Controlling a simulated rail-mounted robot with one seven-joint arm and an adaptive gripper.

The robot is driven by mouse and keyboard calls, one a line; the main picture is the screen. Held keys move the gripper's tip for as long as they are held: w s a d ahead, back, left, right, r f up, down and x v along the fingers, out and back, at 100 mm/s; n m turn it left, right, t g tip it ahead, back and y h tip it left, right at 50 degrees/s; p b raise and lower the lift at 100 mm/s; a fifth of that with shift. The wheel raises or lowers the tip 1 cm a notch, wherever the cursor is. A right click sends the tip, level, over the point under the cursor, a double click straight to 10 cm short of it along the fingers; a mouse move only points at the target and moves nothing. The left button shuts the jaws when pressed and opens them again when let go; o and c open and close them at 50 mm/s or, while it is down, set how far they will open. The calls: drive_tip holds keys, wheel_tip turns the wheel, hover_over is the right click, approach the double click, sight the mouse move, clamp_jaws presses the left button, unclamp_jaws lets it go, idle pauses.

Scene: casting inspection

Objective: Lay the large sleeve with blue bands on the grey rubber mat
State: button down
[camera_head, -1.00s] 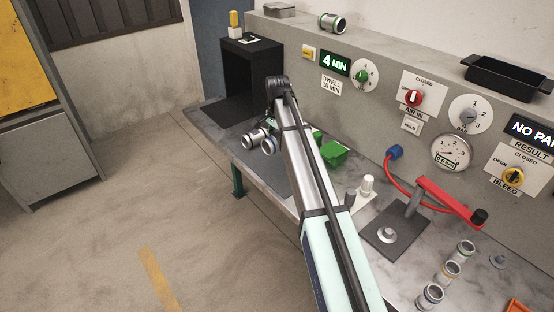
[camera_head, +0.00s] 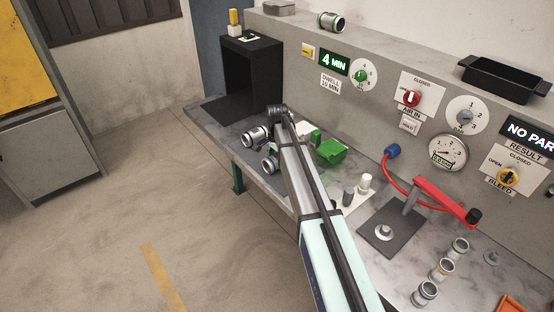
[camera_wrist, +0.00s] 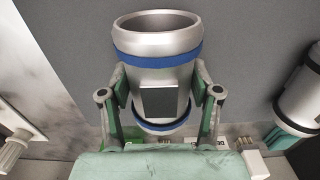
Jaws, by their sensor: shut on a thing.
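The large sleeve with blue bands (camera_wrist: 158,72) is silver and fills the middle of the wrist view. My gripper (camera_wrist: 159,92) is shut on it, with one green-padded finger on each side. The grey rubber mat (camera_wrist: 235,35) lies behind the sleeve in the wrist view. In the head view the held sleeve (camera_head: 269,166) shows left of my arm, low over or on the mat; I cannot tell if it touches. My arm hides most of the gripper there.
Another silver sleeve with dark bands (camera_head: 255,136) lies beside the held one, to the right in the wrist view (camera_wrist: 301,100). A black box-shaped booth (camera_head: 252,77) stands behind. Several small sleeves are at front right.

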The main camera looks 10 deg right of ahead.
sight(277, 155)
drive_tip(key=shift+c, duration=1.2)
unclamp_jaws()
wheel_tip(277, 155, up, 12)
drive_tip(key=b, duration=0.4)
drive_tip(key=shift+r, duration=0.1)
